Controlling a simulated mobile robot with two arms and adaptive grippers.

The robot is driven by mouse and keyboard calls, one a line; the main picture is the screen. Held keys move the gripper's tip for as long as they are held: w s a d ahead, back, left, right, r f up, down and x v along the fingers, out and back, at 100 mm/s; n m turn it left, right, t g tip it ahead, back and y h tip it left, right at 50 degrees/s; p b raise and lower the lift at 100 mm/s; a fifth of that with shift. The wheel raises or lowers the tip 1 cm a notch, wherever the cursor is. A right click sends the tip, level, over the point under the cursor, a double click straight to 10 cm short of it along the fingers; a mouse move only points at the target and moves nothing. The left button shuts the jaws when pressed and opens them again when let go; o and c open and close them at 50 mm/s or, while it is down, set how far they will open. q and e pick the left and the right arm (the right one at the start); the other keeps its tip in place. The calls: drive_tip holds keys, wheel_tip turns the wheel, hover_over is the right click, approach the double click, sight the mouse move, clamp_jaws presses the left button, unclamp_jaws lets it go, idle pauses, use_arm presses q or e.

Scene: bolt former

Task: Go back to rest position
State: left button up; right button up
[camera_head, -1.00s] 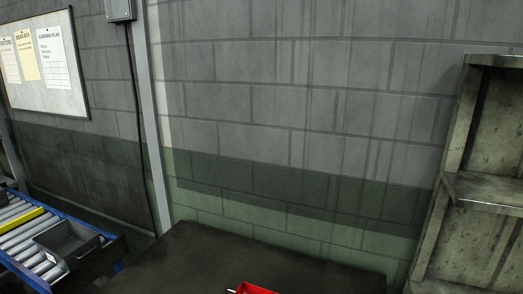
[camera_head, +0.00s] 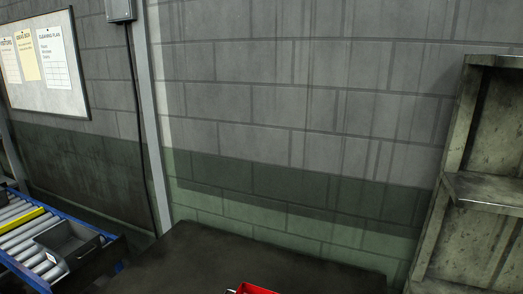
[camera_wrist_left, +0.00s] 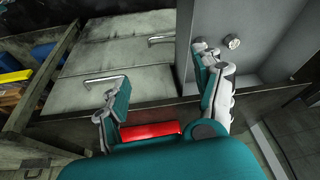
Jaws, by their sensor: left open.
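My left gripper (camera_wrist_left: 155,78) shows in the left wrist view with its two teal and grey fingers spread wide. It is open, and nothing is held between the fingertips. A red part (camera_wrist_left: 150,131) shows low between the fingers; I cannot tell whether it belongs to the gripper or lies beyond it. In the head view neither gripper shows. My right gripper is in neither view.
In the head view a dark table (camera_head: 215,262) bears a red object (camera_head: 252,288), cut by the bottom edge. A roller conveyor (camera_head: 22,232) with a grey bin (camera_head: 68,241) stands left, a shelf (camera_head: 485,190) right. Drawers with handles (camera_wrist_left: 115,65) show in the wrist view.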

use_arm(q)
wheel_tip(320, 180, down, 28)
drive_tip(key=s+g+b, duration=0.2)
drive_tip(key=s+b, duration=0.1)
drive_tip(key=s+a+f+b, duration=0.1)
drive_tip(key=s+a+f, duration=0.1)
drive_tip(key=s+f, duration=0.6)
drive_tip(key=s+a+f+g+b, duration=0.1)
drive_tip(key=s+f, duration=0.7)
drive_tip(key=f, duration=0.3)
drive_tip(key=shift+s+a+f, duration=0.3)
drive_tip(key=shift+s+a, duration=0.05)
